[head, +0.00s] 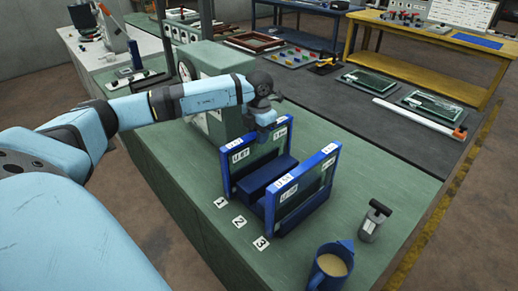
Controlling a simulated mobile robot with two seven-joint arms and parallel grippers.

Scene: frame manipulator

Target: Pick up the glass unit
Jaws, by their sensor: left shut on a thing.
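A blue rack (258,180) stands on the green bench top and holds upright blue-framed glass units. The rear unit (240,166) has white labels along its top edge. The front unit (290,198) also carries white labels. Between them is a lower blue block. My left gripper (266,120) points down at the top edge of the rear unit, near its middle, and is shut on that edge. The fingertips are small and partly hidden. The rear unit looks upright and within the rack. My right gripper is not in view.
White tags numbered 1, 2 and 3 (239,221) lie left of the rack. A blue mug (326,273) and a small black-handled tool (373,222) stand at the front right. A grey-green machine (215,72) stands behind.

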